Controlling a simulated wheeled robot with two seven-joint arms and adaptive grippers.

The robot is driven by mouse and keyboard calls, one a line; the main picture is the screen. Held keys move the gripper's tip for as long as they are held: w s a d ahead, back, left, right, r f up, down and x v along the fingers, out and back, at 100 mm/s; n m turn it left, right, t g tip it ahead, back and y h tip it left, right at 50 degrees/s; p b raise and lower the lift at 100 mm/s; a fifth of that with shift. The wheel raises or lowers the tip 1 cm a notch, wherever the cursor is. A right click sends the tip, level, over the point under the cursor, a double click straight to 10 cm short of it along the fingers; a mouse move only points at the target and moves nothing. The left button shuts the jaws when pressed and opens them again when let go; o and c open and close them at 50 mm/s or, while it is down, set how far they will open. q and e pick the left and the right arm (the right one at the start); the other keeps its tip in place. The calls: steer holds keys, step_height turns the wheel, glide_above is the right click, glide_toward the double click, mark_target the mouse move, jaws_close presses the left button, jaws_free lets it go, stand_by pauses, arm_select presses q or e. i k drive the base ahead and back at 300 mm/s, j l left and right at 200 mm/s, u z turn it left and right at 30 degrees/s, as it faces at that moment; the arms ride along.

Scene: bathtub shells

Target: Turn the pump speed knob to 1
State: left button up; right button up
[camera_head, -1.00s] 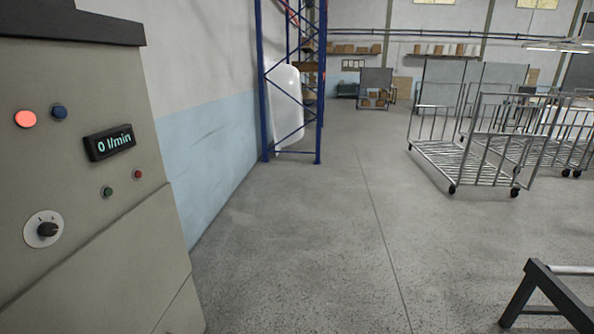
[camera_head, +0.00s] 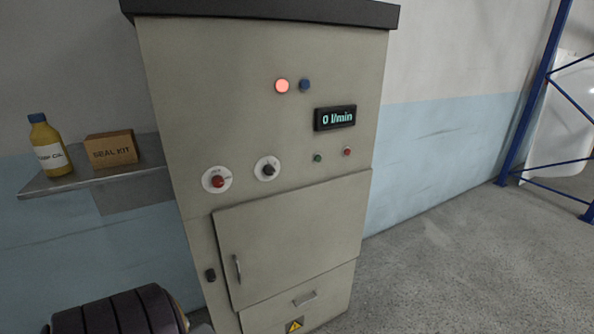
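The grey-beige control cabinet (camera_head: 225,120) stands in the middle of the head view. A black knob on a white round dial (camera_head: 268,169) sits on its front, below and left of the display; its marks are too small to read. A red knob on another white dial (camera_head: 217,181) sits to its left. The display (camera_head: 335,118) reads 0 l/min. A lit red lamp (camera_head: 282,86) and a blue button (camera_head: 305,85) sit above it. A green button (camera_head: 318,158) and a red button (camera_head: 347,151) sit below it. Neither of my grippers shows in the view.
A wall shelf (camera_head: 60,184) left of the cabinet bears a yellow bottle (camera_head: 47,148) and a SEAL KIT box (camera_head: 111,149). A dark ribbed object (camera_head: 120,313) is at the bottom left. Floor to the right is clear up to a blue rack (camera_head: 530,100).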

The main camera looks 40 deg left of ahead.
mark_target(269, 170)
steer(key=i+l+u, duration=0.2)
steer(key=u, duration=0.25)
steer(key=i+l+u, duration=0.1)
steer(key=l+u, duration=0.35)
steer(key=i+l+u, duration=0.1)
steer(key=l+u, duration=0.15)
steer(key=l, duration=0.2)
steer(key=l+u, duration=0.25)
steer(key=l, duration=0.15)
